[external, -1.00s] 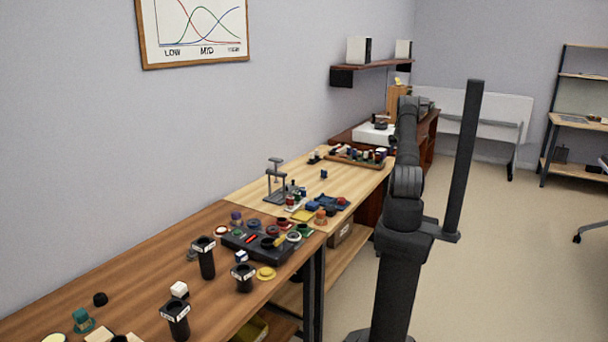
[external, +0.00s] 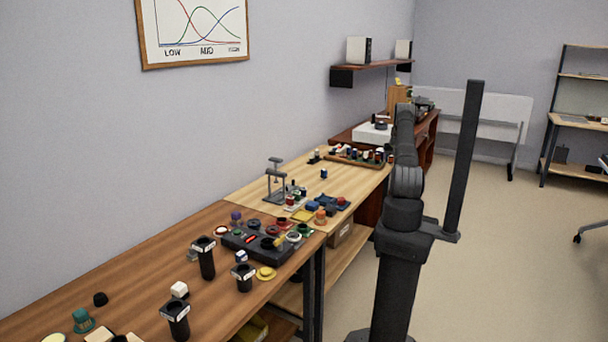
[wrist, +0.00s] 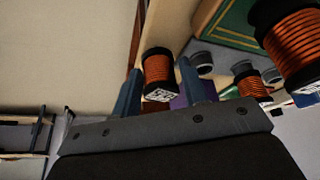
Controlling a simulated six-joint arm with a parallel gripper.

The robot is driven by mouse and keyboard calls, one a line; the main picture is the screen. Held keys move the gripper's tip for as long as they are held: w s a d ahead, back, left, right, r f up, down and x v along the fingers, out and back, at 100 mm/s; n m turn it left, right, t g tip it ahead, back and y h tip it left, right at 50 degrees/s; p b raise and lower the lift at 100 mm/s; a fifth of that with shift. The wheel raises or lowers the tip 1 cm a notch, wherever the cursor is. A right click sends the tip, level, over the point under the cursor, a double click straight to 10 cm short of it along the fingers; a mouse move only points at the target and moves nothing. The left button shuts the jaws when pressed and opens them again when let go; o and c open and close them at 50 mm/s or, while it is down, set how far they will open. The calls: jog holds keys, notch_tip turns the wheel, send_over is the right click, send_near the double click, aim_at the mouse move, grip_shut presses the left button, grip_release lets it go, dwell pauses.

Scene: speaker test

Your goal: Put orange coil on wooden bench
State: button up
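In the wrist view an orange coil (wrist: 158,72) with black ends and a white label appears between my two blue-grey fingers. My gripper (wrist: 160,75) is open, with a narrow gap visible on each side of the coil; contact cannot be made out. Two more orange coils stand to the right, a large one (wrist: 292,42) and a small one (wrist: 251,84). In the external view my arm hides the gripper. The brown wooden bench (external: 105,265) is at the front left, joined to a paler wooden bench top (external: 345,187) behind it. A small orange item (external: 320,216) lies on the paler top.
Black label-topped cups (external: 205,258), a dark tray of parts (external: 255,243) and a grey press stand (external: 275,182) crowd the benches. A row of small parts (external: 360,156) sits farther back. The brown bench's left part has bare room.

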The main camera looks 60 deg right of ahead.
jog(key=shift+o, duration=0.9)
jog(key=shift+r, duration=0.25)
jog(key=v, duration=1.2)
jog(key=shift+d+f, duration=0.1)
